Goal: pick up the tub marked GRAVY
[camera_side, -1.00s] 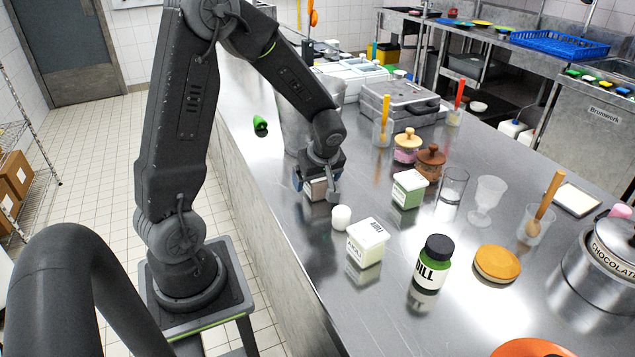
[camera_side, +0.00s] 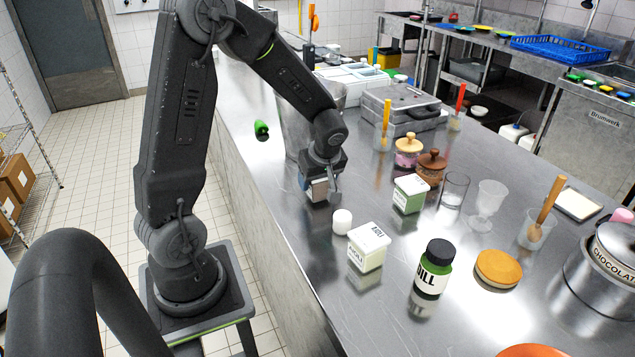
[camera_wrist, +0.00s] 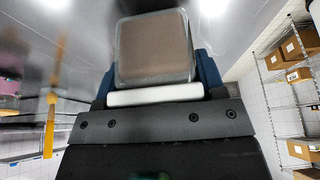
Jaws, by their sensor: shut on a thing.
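My gripper (camera_side: 320,189) is shut on a small tub (camera_side: 319,190) with a pale side, low over the steel counter. In the wrist view the tub (camera_wrist: 153,48) shows a brown face with a clear or greyish rim, held between the blue fingers. No GRAVY marking can be read on it in either view. Whether its base touches the counter cannot be told. A white tub marked AIOLI (camera_side: 368,247) and a green and white tub with a white lid (camera_side: 410,194) stand to the right.
A small white jar (camera_side: 342,221) stands just right of my gripper. A large clear container (camera_side: 297,125) stands behind the gripper. A glass (camera_side: 454,189) and goblet (camera_side: 488,200) stand right.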

